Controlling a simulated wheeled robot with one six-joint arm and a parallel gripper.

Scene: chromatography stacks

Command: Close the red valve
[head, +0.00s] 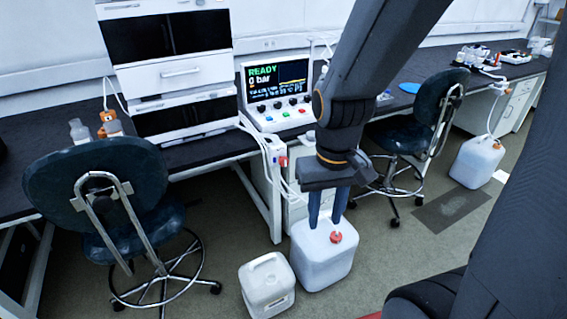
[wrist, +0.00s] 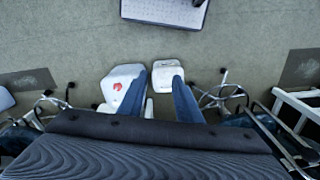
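A small red part (head: 282,160), which looks like the red valve, sits on a white fitting with tubes at the bench edge, left of my gripper in the head view. Its handle position is too small to tell. I cannot make it out in the wrist view. My gripper (head: 326,220) points down in front of the bench, its two blue fingers apart with nothing seen between them. The fingers also show apart in the wrist view (wrist: 160,82). In the head view they overlap the large white jug, and I cannot tell the gap.
The large white jug (head: 320,262) has a red cap (head: 336,237). A smaller white jug (head: 267,286) stands beside it. Dark chairs (head: 110,185) (head: 425,100) stand left and right. An instrument panel (head: 278,90) reads "READY 0 bar".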

